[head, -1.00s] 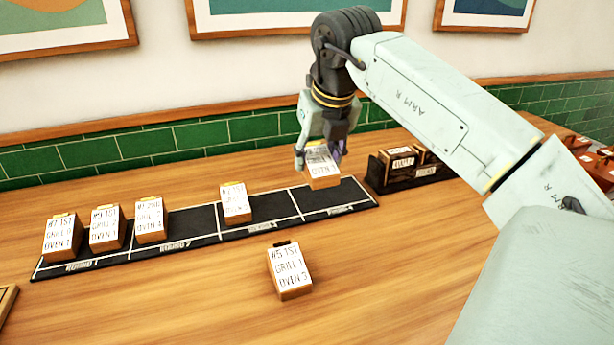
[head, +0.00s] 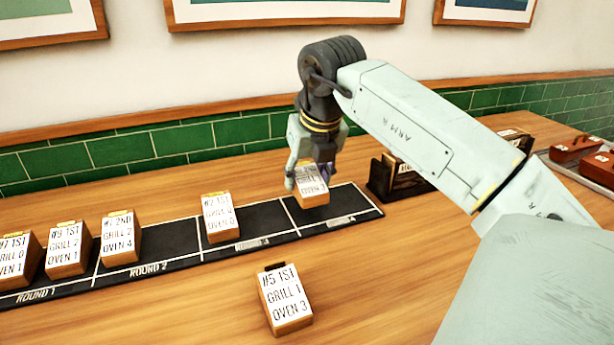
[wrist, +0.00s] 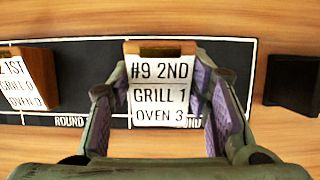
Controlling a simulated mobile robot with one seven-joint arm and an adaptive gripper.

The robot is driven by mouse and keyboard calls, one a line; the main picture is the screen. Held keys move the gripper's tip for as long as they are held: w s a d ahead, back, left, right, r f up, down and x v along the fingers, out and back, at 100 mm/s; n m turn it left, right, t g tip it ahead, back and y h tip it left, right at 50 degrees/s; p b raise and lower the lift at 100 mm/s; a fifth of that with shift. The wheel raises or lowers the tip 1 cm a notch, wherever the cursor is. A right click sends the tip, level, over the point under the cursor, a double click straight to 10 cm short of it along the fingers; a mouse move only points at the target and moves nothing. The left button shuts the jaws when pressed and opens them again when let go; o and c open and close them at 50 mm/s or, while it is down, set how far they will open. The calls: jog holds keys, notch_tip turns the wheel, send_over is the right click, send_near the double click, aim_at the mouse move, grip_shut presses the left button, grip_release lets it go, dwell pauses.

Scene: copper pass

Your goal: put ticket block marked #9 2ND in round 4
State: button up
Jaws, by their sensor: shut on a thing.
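The ticket block marked #9 2ND, GRILL 1, OVEN 3 (wrist: 160,92) is between the fingers of my gripper (wrist: 160,85) in the wrist view. In the head view my gripper (head: 312,178) is shut on this block (head: 313,192), at the far right section of the black board (head: 265,217). Whether the block touches the board I cannot tell. That section's label is too small to read in the head view and partly covered in the wrist view. The sections at the left read ROUND 1 and ROUND 2.
Blocks #7 1ST (head: 14,262) and #9 1ST (head: 66,248) stand in round 1, #7 2ND (head: 120,237) in round 2. Another block (head: 219,216) stands in the third section. Block #5 1ST (head: 285,299) lies on the table in front. A dark rack (head: 380,180) stands right of the board.

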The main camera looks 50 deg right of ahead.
aim_at(307, 189)
jog(key=shift+f+b, duration=0.6)
jog(key=shift+f, duration=0.8)
jog(key=shift+f+b, duration=0.3)
jog(key=o, duration=1.2)
jog(key=shift+r, duration=0.1)
